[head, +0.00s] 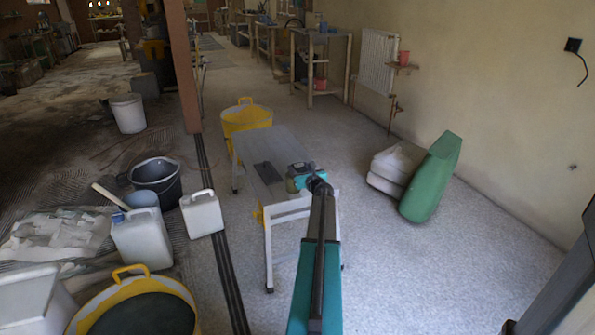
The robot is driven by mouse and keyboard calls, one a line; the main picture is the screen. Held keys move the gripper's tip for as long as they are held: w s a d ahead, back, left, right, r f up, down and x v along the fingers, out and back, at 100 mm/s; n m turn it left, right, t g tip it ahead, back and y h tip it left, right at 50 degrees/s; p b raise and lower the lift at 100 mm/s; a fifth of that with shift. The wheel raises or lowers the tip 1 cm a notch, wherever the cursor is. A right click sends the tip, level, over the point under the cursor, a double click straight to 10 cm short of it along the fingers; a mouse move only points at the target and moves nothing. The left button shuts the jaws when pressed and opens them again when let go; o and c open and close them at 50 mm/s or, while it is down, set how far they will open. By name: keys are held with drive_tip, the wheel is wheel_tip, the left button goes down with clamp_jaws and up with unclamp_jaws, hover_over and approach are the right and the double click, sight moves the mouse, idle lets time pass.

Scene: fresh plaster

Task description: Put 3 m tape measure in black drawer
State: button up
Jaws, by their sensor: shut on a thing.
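My gripper (303,180), teal and dark, is over the right side of a small grey table (285,145). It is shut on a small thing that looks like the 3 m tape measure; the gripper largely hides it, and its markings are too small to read. A dull yellow-green patch (291,185) shows at the gripper's left side; I cannot tell what it belongs to. A dark flat rectangular thing (268,172) lies on the table left of the gripper. I cannot tell whether it is the black drawer, and no other black drawer is clear.
A yellow tub (246,117) stands behind the table. White canisters (202,214) and a dark bucket (156,182) are to the left.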

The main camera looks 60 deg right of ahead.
drive_tip(key=shift+f, duration=0.3)
drive_tip(key=o, duration=1.2)
drive_tip(key=shift+r, duration=0.2)
drive_tip(key=shift+r+p, duration=0.3)
drive_tip(key=shift+r, duration=0.1)
drive_tip(key=v, duration=1.2)
drive_tip(key=shift+p, duration=0.3)
drive_tip(key=shift+w+a, duration=0.1)
